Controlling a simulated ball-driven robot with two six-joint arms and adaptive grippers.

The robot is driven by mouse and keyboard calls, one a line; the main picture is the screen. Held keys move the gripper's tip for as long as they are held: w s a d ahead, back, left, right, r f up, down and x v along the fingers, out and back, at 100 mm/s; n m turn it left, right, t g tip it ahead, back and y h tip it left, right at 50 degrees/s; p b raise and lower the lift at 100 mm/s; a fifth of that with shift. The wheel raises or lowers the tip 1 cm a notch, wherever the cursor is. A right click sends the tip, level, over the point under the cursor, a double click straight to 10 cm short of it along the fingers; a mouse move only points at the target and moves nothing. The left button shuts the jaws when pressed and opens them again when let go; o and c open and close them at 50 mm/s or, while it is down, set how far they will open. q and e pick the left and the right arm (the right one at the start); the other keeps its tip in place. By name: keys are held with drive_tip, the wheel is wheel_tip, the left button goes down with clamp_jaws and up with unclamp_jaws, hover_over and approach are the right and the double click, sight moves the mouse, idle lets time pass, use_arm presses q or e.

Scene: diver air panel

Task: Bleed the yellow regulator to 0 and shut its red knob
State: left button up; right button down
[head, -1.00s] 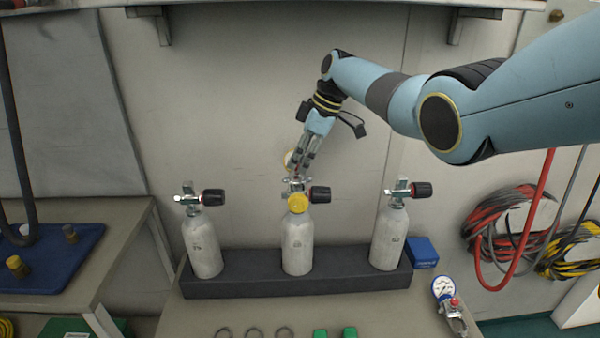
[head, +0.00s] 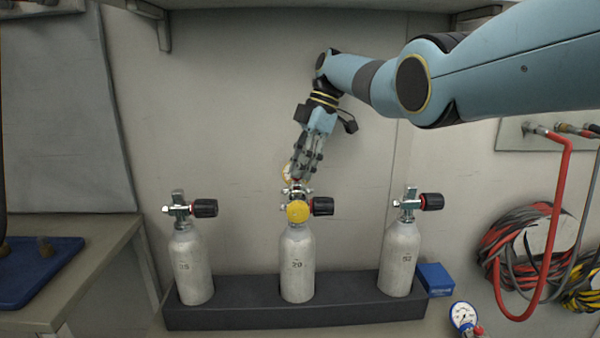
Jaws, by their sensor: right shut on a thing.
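The yellow regulator (head: 298,211) is mounted on the valve of the middle grey cylinder (head: 297,265). A pale round gauge (head: 287,173) shows partly behind my fingers; its needle cannot be read. My right gripper (head: 298,178) reaches down from above and is shut at the top of the regulator. A small bit of red shows at its fingertips, which looks like the red knob (head: 295,181), mostly hidden by the fingers. The cylinder valve's black handwheel (head: 322,206) sticks out to the right. My left gripper is not in view.
Two more grey cylinders stand left (head: 191,265) and right (head: 400,258) in the same dark rack (head: 235,315). A blue box (head: 435,279) and a separate gauge (head: 463,316) are at right. Red hose and coiled cables (head: 515,245) hang on the right wall.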

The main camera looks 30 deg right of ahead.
idle(0.3)
drive_tip(key=c, duration=1.2)
unclamp_jaws()
drive_tip(key=v, duration=0.7)
drive_tip(key=shift+d+r, duration=0.15)
drive_tip(key=shift+r, duration=0.1)
drive_tip(key=shift+f, duration=0.1)
